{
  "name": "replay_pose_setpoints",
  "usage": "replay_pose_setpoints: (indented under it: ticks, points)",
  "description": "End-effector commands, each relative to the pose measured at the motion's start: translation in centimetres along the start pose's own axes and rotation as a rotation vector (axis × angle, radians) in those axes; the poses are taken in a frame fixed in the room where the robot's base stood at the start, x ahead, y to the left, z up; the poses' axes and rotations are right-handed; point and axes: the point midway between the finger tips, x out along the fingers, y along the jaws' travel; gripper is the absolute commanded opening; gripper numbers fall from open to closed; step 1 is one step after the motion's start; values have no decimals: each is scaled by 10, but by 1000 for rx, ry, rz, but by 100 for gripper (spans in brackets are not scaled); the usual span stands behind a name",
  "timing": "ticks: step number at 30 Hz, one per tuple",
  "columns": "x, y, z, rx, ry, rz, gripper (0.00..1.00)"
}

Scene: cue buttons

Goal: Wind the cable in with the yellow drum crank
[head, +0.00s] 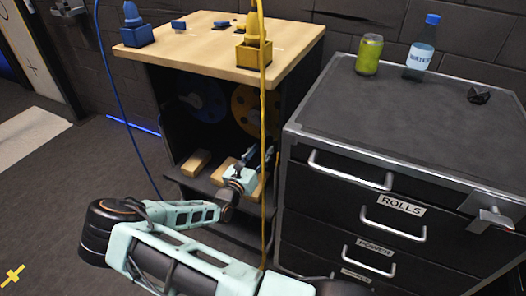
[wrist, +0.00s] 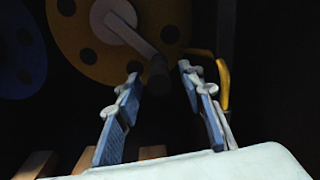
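The yellow drum (head: 246,100) stands upright in the dark open cabinet, partly hidden by the yellow cable (head: 264,120) hanging in front. In the wrist view the yellow drum (wrist: 88,42) fills the top, with a pale crank arm (wrist: 134,35) running from its hub to a dark handle (wrist: 158,72). My gripper (head: 262,160) reaches into the cabinet. In the wrist view my gripper (wrist: 160,76) is open, with the handle between its fingertips in the picture. A gap shows on both sides; whether the handle is in depth between the fingers I cannot tell.
A blue drum (head: 204,102) sits left of the yellow one. Wooden blocks (head: 196,163) lie on the shelf below. The wooden top (head: 195,47) carries a blue post (head: 135,30) and a yellow post (head: 253,52). A drawer cabinet (head: 400,130) stands close at right.

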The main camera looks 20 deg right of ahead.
Motion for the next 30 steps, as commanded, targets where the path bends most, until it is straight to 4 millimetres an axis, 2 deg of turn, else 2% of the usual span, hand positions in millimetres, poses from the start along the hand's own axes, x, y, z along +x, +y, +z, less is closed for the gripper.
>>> replay_pose_setpoints:
  ticks: [6,14,24,30]
  points:
    - [17,0,0,1,0,0,36]
    - [18,0,0,1,0,1,36]
    - [18,0,0,1,0,0,1]
    - [18,0,0,1,0,0,0]
